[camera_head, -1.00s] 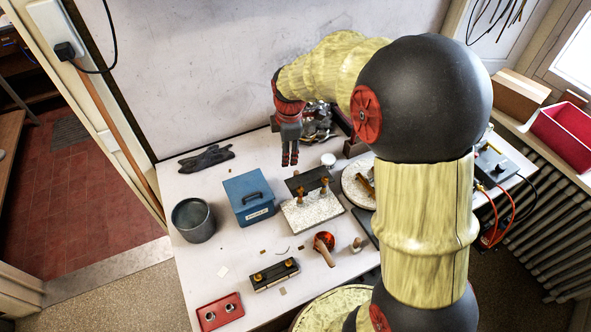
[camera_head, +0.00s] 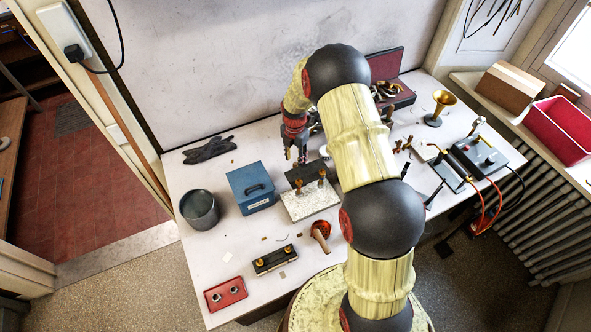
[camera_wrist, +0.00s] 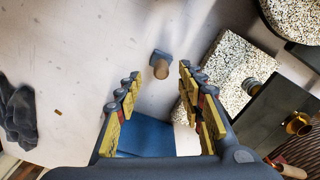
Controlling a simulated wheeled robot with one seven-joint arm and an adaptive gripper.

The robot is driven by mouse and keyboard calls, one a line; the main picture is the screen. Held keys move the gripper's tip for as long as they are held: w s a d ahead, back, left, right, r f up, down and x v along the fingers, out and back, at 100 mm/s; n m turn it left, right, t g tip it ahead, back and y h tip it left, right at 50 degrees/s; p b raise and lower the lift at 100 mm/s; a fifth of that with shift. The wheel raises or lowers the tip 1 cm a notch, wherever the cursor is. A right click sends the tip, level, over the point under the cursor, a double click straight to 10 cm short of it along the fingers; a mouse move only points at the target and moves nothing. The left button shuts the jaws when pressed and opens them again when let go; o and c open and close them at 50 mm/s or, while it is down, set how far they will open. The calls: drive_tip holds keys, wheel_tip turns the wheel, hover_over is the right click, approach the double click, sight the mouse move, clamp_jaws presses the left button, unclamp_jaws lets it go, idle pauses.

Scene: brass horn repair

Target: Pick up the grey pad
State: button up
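In the wrist view, a small dark grey square pad (camera_wrist: 158,57) with a short tan knob lies on the white table behind the blue box. It appears to be the grey pad. My gripper (camera_wrist: 159,72) is open, its yellow-faced fingers pointing toward the pad, one to each side in the picture. Nothing is between the fingers, and the height gap is hard to judge. In the head view my gripper (camera_head: 302,156) hangs over the back of the table, behind the black block. I cannot make out the pad there; the gripper or arm may hide it.
The blue box (camera_head: 250,188) also shows in the wrist view (camera_wrist: 150,138). The speckled plate (camera_head: 312,207) with the black block (camera_head: 305,175) stands right of it. A dark glove (camera_head: 208,149) lies left. A grey pot (camera_head: 199,209) stands at front left. The back wall is close.

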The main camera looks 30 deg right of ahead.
sight(295, 163)
wheel_tip(295, 163, down, 4)
drive_tip(key=shift+d+f, duration=0.1)
drive_tip(key=shift+c, duration=0.9)
drive_tip(key=c, duration=0.8)
clamp_jaws()
